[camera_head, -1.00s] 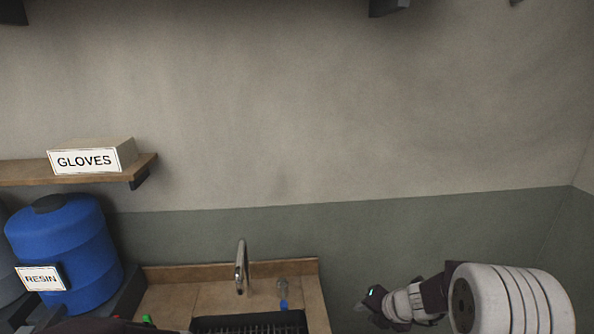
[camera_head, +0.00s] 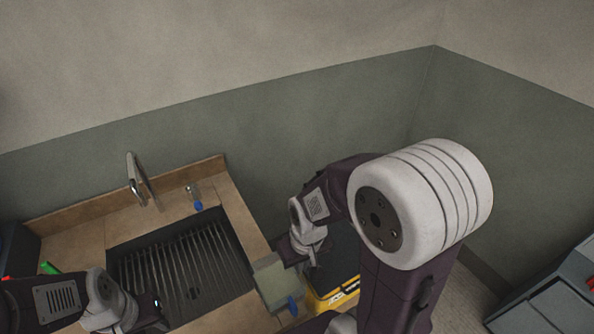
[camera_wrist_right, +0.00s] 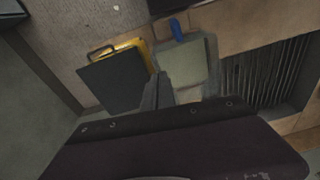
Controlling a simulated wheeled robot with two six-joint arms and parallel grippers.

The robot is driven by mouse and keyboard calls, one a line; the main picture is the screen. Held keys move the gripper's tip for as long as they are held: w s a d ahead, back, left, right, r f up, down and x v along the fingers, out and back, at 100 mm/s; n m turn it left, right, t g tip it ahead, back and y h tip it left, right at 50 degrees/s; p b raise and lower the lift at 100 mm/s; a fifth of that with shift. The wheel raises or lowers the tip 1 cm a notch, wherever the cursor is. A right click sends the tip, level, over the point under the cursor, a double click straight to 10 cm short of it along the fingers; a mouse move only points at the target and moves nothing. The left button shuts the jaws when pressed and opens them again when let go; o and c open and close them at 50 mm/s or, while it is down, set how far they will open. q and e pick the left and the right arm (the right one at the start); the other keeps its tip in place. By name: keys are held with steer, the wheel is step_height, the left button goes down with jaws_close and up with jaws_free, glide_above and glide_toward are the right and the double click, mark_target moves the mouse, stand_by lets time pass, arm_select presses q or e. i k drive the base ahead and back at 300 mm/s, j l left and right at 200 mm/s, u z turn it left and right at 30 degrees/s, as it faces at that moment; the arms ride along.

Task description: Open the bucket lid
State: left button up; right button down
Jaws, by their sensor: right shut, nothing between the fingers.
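My right arm hides part of both. In the right wrist view, the dark lid (camera_wrist_right: 113,82) lies flat over the bucket, whose yellow edge (camera_wrist_right: 135,46) shows beside it. My right gripper (camera_head: 313,259) is shut and empty, above the lid's left side. In the right wrist view, its fingers (camera_wrist_right: 157,88) overlap the gap between the lid and a pale flat item. My left gripper (camera_head: 157,302) is over the sink's front; its fingers are too small to read.
The pale grey-green item (camera_head: 268,278) with a blue handle is at the counter's right edge, close to my right gripper. The sink (camera_head: 180,262) has a dark grate and a tap (camera_head: 138,182). Grey cabinets (camera_head: 560,300) stand at the lower right.

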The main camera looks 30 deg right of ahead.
mark_target(340, 265)
steer(key=k+l, duration=0.15)
steer(key=k, duration=0.35)
steer(key=k+l, duration=0.2)
steer(key=k, duration=0.3)
